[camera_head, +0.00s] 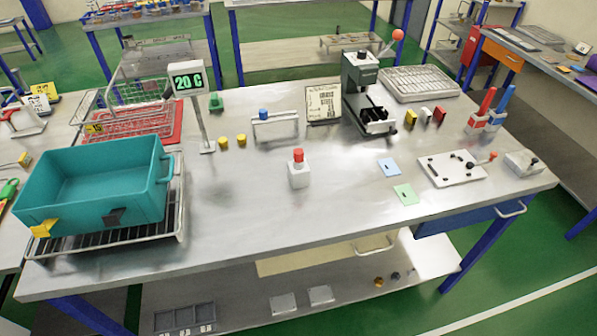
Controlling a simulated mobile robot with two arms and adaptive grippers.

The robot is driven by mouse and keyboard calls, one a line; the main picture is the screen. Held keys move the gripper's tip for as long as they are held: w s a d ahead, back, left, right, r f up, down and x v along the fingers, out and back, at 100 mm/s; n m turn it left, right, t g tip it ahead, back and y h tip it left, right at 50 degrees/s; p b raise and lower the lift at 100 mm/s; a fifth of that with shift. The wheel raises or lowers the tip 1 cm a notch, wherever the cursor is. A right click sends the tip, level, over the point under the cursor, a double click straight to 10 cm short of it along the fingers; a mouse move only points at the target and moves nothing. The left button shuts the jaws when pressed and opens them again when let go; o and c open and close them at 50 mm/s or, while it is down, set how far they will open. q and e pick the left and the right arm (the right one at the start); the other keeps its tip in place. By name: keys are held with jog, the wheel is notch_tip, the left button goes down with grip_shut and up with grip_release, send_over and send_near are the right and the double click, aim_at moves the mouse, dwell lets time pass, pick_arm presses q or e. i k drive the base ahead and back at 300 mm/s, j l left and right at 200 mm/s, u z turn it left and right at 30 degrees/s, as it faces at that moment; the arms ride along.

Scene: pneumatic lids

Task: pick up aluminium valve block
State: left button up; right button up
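A small pale block with a red cap (299,172) stands upright near the middle of the steel workbench (280,214). I cannot tell for certain which of these is the aluminium valve block. Both stand free of other objects. Neither of my grippers shows in the head view.
A teal bin (92,190) on a wire rack fills the left end. A display post (196,110) stands right of it. A dark press (366,92) with an orange-knobbed lever stands at the back. A white plate with black parts (452,168) lies right. The front centre is clear.

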aim_at(298, 174)
jog(key=i+l+u, duration=0.1)
jog(key=l+u, duration=0.25)
jog(key=l, duration=0.5)
jog(key=l+u, duration=0.3)
jog(key=l, duration=0.5)
